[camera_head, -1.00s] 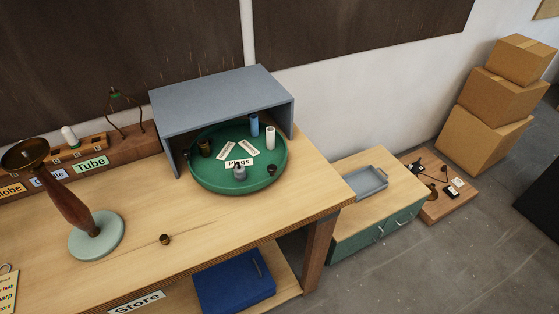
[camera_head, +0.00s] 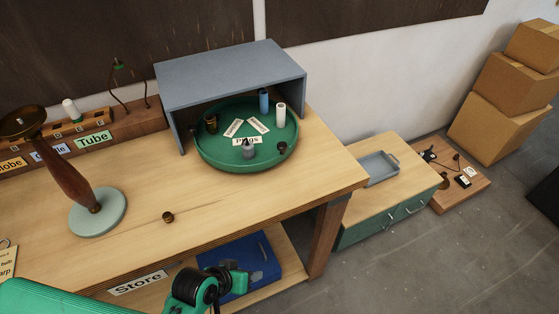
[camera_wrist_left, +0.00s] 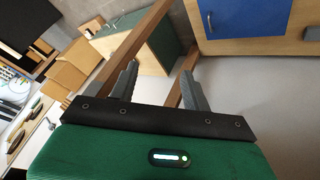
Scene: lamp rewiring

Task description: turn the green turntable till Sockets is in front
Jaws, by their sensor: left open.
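The green turntable (camera_head: 215,158) sits on the workbench, partly under a grey open-fronted cover. The Plugs label (camera_head: 247,140) is at its front, with a grey item (camera_head: 248,150) in front of it. Two more labels (camera_head: 234,127) lie further back, too small to read. A brown item (camera_head: 211,123), a blue cylinder (camera_head: 264,101), a white cylinder (camera_head: 281,115) and a small dark item (camera_head: 282,148) stand around the rim. In the left wrist view my left gripper (camera_wrist_left: 160,80) is open and empty. In the head view my left arm is at the bottom, away from the turntable.
The grey cover (camera_head: 232,80) stands over the turntable's back. A lamp stand (camera_head: 97,212) and a small brass part (camera_head: 168,217) are on the bench at left. A blue box (camera_head: 250,260) lies on the lower shelf. The bench in front of the turntable is clear.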

